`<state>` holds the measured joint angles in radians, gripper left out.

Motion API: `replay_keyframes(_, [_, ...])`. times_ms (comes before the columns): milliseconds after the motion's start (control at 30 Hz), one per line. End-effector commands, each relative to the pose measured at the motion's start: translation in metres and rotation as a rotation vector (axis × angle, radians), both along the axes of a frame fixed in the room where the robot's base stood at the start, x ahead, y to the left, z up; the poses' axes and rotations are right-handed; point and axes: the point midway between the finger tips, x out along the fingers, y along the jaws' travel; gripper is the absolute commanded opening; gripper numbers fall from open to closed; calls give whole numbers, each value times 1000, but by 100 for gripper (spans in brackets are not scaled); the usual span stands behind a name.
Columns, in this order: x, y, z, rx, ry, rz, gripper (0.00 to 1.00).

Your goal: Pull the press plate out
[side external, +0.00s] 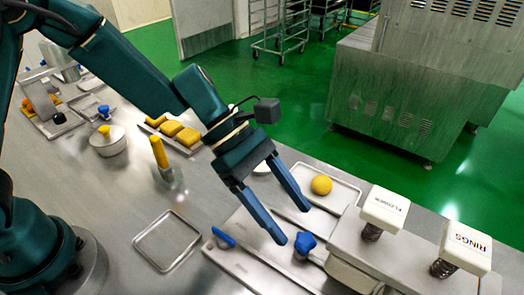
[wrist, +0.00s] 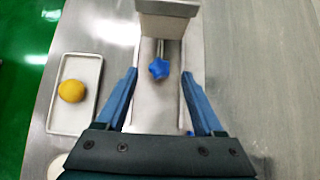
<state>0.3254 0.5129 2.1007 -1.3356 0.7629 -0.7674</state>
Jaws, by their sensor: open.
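A blue star-shaped knob (side external: 305,243) sits at the front of the press machine (side external: 365,252), above a flat metal plate. In the wrist view the knob (wrist: 158,68) is on a short rod coming from the grey machine block (wrist: 166,22). I take the knob to be the press plate's handle; the plate itself cannot be made out inside the machine. My gripper (side external: 293,224) is open and empty, pointing down toward the knob. In the wrist view its fingers (wrist: 160,74) lie either side of the knob, apart from it. How far above it they are is unclear.
A tray with a yellow ball (side external: 321,185) lies behind my gripper. White FLOWER (side external: 385,208) and RINGS (side external: 465,246) buttons stand on springs on the machine. A small blue handle (side external: 223,237) is at the plate's left end. An empty tray (side external: 167,240) lies further left.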

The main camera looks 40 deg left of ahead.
Motion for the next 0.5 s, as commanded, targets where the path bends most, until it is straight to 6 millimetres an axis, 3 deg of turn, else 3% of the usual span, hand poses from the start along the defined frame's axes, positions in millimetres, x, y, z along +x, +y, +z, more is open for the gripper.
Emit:
replay_keyframes(233, [-1, -22, -22, 3, 0, -4, 69])
replay_keyframes(500, [0, -28, -28, 3, -3, -1, 69])
